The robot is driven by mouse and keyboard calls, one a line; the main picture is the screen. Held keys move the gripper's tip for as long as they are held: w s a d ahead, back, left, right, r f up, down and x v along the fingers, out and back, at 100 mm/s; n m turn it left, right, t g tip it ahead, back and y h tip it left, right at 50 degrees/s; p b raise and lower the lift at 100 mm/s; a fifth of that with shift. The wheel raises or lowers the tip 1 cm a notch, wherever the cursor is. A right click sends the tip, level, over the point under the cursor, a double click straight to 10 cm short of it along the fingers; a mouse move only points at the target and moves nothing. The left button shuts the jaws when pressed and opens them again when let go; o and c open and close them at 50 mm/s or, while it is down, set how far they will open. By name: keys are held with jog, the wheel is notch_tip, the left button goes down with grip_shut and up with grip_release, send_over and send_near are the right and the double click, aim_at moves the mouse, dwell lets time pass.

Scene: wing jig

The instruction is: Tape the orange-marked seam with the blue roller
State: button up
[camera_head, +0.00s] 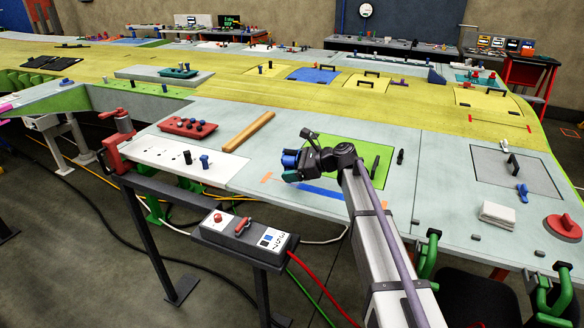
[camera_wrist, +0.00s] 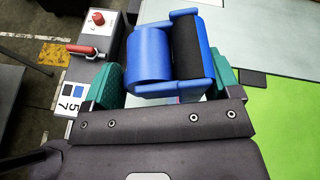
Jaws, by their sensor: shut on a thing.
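My gripper (camera_head: 300,167) is shut on the blue roller (camera_head: 289,158), above the grey wing panel. In the wrist view the blue roller (camera_wrist: 150,58), with a blue drum and a black cylinder in a blue frame, sits between the two teal finger pads of my gripper (camera_wrist: 163,80). An orange mark (camera_head: 267,178) lies on the panel just left of my gripper. A flat blue strip (camera_head: 322,192) lies on the panel to the right of that mark, below the gripper in the picture. My arm hides the panel beyond its right end.
A green panel (camera_head: 376,160) lies behind my arm. A wooden bar (camera_head: 248,131), a red block with dark knobs (camera_head: 188,127) and a white plate (camera_head: 150,151) are to the left. A control box (camera_head: 243,236) stands in front of the wing. White cloths (camera_head: 498,214) lie at right.

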aim_at(298, 156)
jog(key=shift+r+p, duration=1.35)
jog(key=shift+r, duration=0.35)
